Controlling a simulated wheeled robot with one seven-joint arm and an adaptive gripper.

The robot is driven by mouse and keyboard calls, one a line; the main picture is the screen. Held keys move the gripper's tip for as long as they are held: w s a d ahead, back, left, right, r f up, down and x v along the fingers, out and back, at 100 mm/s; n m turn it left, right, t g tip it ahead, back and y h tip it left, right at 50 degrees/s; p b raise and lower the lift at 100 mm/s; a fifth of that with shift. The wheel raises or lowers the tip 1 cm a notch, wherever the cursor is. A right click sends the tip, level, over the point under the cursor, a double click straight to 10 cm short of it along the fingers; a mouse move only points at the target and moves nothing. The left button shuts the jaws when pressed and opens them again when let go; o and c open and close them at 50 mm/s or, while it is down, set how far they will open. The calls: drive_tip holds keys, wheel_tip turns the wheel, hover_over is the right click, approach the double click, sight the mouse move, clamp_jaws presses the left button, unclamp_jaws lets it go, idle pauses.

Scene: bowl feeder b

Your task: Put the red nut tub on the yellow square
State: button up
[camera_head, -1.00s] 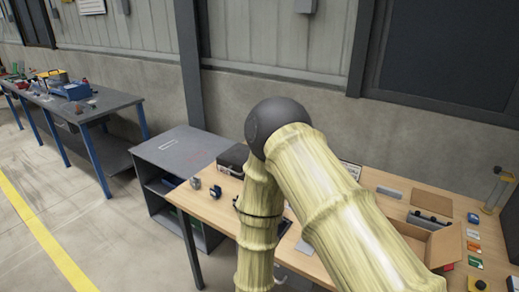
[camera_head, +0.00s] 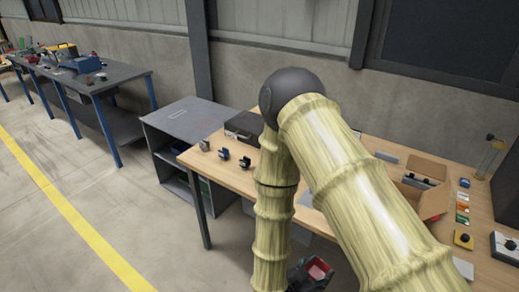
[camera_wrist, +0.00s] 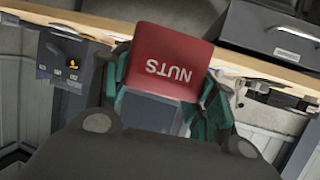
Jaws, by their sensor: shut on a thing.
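The red nut tub (camera_wrist: 167,60), with the word NUTS upside down on its face, sits between the green-lined fingers of my gripper (camera_wrist: 165,95) in the wrist view. The gripper is shut on it. In the head view the tub (camera_head: 318,268) shows at the bottom edge, in front of the bench and partly cut off by the picture, with part of my gripper (camera_head: 300,274) beside it. I cannot make out a yellow square in either view.
The wooden bench (camera_head: 232,178) holds an open cardboard box (camera_head: 435,203), a yellow box with a black button (camera_head: 463,240) and small parts. A grey cabinet (camera_head: 190,118) stands left of the bench. A dark case (camera_head: 245,125) lies near the back edge. My arm hides the bench's middle.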

sight(317, 262)
drive_tip(key=shift+w+d+n+t, duration=0.15)
drive_tip(key=shift+n+t, duration=0.15)
drive_tip(key=shift+t, duration=0.1)
drive_tip(key=shift+w+d+f+n+y+b, duration=0.1)
drive_tip(key=shift+w+n+y+b, duration=0.25)
drive_tip(key=shift+y, duration=0.15)
drive_tip(key=w, duration=0.1)
drive_tip(key=w+f+n+t+y+b, duration=0.1)
drive_tip(key=w+n+t+y, duration=0.1)
drive_tip(key=shift+w+d+f+n, duration=0.2)
drive_tip(key=shift+d+f+n, duration=0.05)
drive_tip(key=shift+d+f, duration=0.1)
drive_tip(key=shift+w+f+n+t+y+b, duration=0.1)
drive_tip(key=shift+w+n+t+y+b, duration=0.15)
drive_tip(key=shift+n+y+b, duration=0.35)
drive_tip(key=n+y, duration=0.1)
drive_tip(key=y, duration=0.1)
drive_tip(key=w+f+n+t+y+b, duration=0.1)
drive_tip(key=y, duration=0.1)
drive_tip(key=shift+f+n, duration=0.2)
drive_tip(key=shift+n, duration=0.2)
drive_tip(key=shift+s+a+f+n+y+b, duration=0.15)
drive_tip(key=shift+n+y+b, duration=0.15)
drive_tip(key=shift+n+y, duration=0.15)
drive_tip(key=shift+s+a+f+n+y+b, duration=0.1)
drive_tip(key=shift+n+y+b, duration=0.15)
drive_tip(key=shift+n+y, duration=0.15)
drive_tip(key=shift+r, duration=0.1)
